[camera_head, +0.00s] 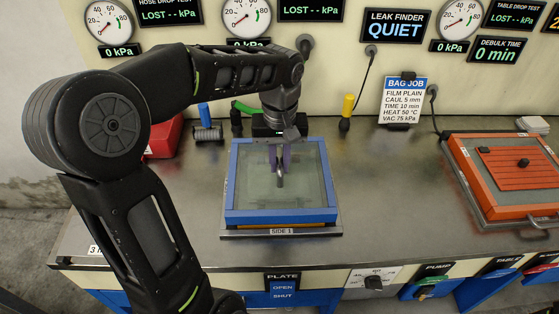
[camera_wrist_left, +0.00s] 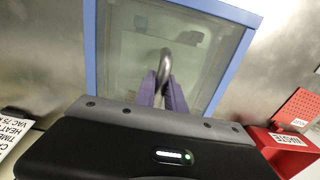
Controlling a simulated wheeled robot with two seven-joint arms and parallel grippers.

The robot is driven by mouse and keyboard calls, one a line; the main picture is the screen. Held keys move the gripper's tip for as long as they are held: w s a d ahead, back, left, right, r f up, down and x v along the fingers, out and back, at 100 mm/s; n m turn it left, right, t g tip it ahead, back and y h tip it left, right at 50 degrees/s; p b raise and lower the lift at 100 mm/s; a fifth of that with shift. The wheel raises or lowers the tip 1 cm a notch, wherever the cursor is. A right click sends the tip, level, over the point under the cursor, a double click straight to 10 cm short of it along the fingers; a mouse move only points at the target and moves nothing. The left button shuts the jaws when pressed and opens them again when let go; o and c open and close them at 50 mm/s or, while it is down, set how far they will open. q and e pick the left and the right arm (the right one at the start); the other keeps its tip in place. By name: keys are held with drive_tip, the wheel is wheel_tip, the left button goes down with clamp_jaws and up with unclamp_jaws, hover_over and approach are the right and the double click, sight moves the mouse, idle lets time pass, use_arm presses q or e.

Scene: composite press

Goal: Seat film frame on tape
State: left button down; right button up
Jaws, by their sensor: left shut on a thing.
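The film frame (camera_head: 316,164) is a blue square frame with clear film across it. It lies over the plate (camera_head: 236,235) marked SIDE 1 in the head view; whether it touches all round I cannot tell. The frame also shows in the left wrist view (camera_wrist_left: 184,8). A yellowish strip, possibly tape, shows under its front edge near the right corner. My left gripper (camera_head: 280,170) is over the middle of the frame. My right gripper is in neither view.
An orange-framed panel (camera_head: 468,165) stands on the right of the steel bench. A red WASTE bin (camera_wrist_left: 290,141) is at the left, and a yellow-handled tool (camera_head: 347,108) and a BAG JOB card (camera_head: 403,98) are behind. The bench between the plate and orange panel is clear.

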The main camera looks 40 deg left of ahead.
sight(279, 160)
use_arm(q)
drive_tip(key=shift+f, duration=0.15)
drive_tip(key=c, duration=1.3)
unclamp_jaws()
wheel_tip(279, 160, up, 8)
drive_tip(key=shift+f, duration=0.1)
